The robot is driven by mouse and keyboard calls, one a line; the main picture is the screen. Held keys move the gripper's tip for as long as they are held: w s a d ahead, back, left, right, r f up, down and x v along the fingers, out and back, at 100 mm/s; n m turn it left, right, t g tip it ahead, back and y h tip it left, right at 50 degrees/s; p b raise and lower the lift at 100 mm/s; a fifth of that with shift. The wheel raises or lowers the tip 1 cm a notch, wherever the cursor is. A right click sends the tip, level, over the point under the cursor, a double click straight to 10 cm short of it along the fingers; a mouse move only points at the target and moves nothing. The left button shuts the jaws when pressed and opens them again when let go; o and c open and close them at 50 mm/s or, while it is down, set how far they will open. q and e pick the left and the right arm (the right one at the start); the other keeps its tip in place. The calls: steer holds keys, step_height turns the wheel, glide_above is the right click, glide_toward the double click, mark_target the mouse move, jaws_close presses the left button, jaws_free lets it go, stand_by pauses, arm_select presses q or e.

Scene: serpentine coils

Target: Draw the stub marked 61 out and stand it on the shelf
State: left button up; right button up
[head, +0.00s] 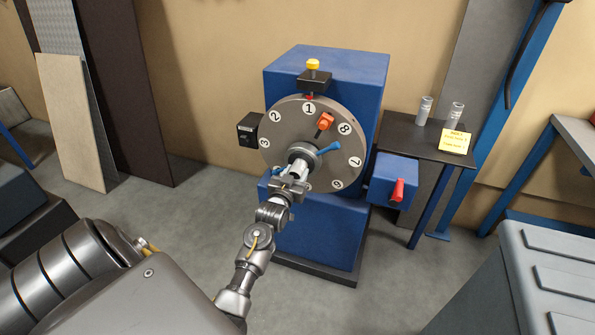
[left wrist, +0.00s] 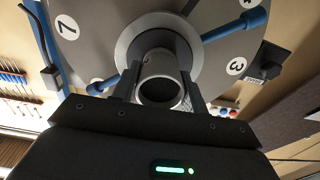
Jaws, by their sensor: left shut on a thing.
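A grey tubular stub (head: 299,168) sticks out of the hub at the middle of the round numbered plate (head: 283,128). My left gripper (head: 294,181) is shut on the stub, and its arm reaches up to it from below. The left wrist view shows the stub's open end (left wrist: 159,90) between the two fingers, with its back end still inside the hub collar. I cannot read any mark on it. The dark shelf (head: 399,135) stands right of the machine and carries two grey cylinders (head: 424,110) (head: 454,115). My right gripper is not in view.
The blue machine (head: 367,77) has blue handles on its hub, an orange block (head: 326,121) and a yellow knob on top. A blue box with a red lever (head: 398,190) juts out before the shelf. A yellow note (head: 457,141) lies at the shelf's front right.

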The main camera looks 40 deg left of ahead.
arm_select(q)
steer(key=shift+p+v, duration=0.5)
steer(key=shift+v, duration=0.4)
steer(key=p+v, duration=0.4)
steer(key=v, duration=0.4)
stand_by(0.4)
steer(key=shift+d+r, duration=0.1)
steer(key=shift+d, duration=0.05)
